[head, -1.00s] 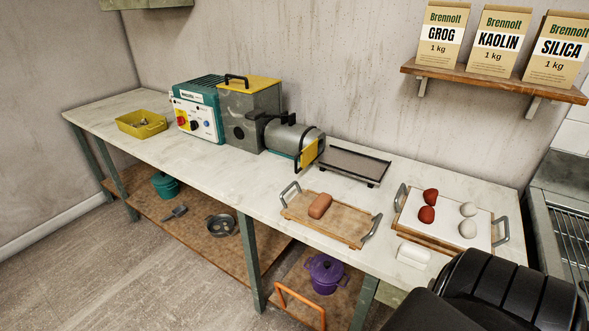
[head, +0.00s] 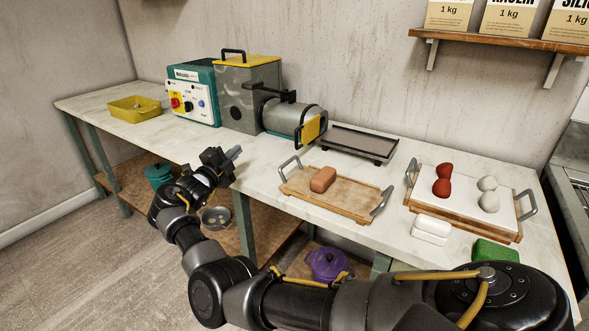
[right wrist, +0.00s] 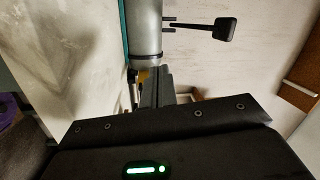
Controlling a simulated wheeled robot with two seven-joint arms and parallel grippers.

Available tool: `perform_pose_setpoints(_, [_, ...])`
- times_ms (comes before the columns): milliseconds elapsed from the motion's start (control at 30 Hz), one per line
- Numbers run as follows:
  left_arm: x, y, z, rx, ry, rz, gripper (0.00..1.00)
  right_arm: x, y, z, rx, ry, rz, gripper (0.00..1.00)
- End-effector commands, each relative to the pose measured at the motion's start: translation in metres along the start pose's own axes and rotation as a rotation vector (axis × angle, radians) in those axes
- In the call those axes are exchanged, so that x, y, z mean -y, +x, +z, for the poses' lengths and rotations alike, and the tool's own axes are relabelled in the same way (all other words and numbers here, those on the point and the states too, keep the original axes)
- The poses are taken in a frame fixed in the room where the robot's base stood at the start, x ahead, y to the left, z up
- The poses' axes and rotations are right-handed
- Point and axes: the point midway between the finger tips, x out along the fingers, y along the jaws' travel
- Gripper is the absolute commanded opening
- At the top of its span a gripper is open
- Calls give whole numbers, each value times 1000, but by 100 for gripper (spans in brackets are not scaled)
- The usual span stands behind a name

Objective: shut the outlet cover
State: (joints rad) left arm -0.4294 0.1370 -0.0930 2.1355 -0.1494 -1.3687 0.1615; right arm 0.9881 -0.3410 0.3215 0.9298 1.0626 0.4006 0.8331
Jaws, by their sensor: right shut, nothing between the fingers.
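The outlet cover (head: 313,129) is a yellow plate in a dark frame at the free end of the grey barrel (head: 292,118) of the clay machine (head: 248,97). It seems to stand at an angle to the barrel's end; how far it is open I cannot tell. My right gripper (head: 235,153) is shut and empty, over the table's front edge, left of the cover and apart from it. In the right wrist view the barrel (right wrist: 145,28) runs down from the top, with a bit of yellow at its end. My left gripper is not in view.
A black tray stand (head: 357,144) stands right of the cover. A wooden tray (head: 345,203) with a clay block (head: 323,180) lies in front of it. A yellow bin (head: 134,109) is at the far left. The tabletop between the bin and the wooden tray is mostly clear.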

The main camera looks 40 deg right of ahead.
Motion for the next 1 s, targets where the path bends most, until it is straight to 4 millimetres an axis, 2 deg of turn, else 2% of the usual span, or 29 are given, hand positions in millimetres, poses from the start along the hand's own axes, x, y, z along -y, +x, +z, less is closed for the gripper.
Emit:
perform_pose_setpoints(33, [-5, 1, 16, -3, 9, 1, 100, -12, -4, -10, -70, 69, 35, 0])
perform_pose_setpoints(100, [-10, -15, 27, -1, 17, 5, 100, -15, -9, -28, -153, 138, 77, 0])
perform_pose_setpoints(233, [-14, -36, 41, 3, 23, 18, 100, -18, -17, -51, -256, 215, 125, 0])
perform_pose_setpoints(400, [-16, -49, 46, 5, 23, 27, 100, -18, -20, -62, -303, 245, 146, 0])
perform_pose_setpoints(567, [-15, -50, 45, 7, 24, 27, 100, -17, -16, -64, -303, 244, 147, 0])
perform_pose_setpoints(767, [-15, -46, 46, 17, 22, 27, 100, -23, 8, -72, -307, 245, 147, 0])
perform_pose_setpoints(1000, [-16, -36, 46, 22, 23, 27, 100, -31, 57, -87, -307, 240, 144, 0])
